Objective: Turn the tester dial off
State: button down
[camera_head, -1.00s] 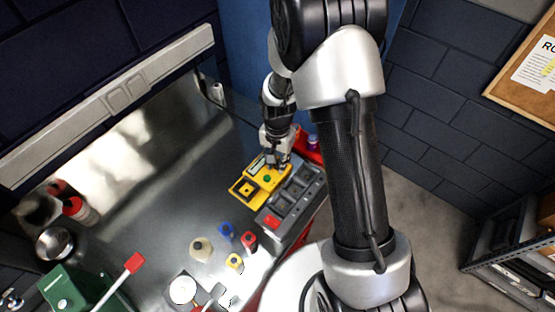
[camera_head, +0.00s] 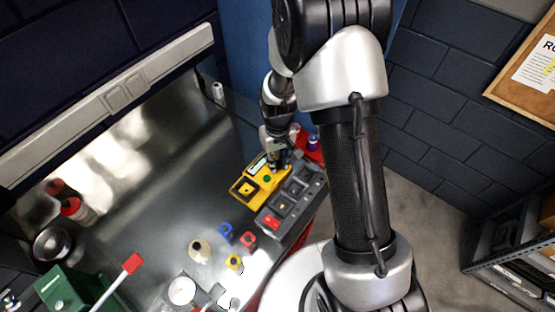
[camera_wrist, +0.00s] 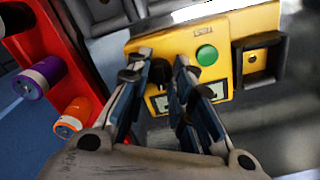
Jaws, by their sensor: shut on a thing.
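The yellow tester (camera_head: 259,183) lies on the bench beside a grey tray. It has a green button (camera_wrist: 206,55), a pale display and a black square socket, all seen in the wrist view. My gripper (camera_head: 277,168) is down at the tester's far right part. In the wrist view my gripper (camera_wrist: 163,68) has its fingertips closed around the dark tester dial (camera_wrist: 160,72), beside the green button. The fingers hide most of the dial, so its pointing direction cannot be told.
The grey tray (camera_head: 264,206) with compartments and a red item sits right of the tester. A red holder with purple (camera_wrist: 40,80) and orange (camera_wrist: 72,118) cylinders is close by my gripper. Small coloured blocks lie nearer the front. The bench's middle is clear.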

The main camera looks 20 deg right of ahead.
jog(key=shift+n, duration=0.6)
jog(key=c, duration=1.4)
grip_release()
jog(key=shift+o, duration=0.2)
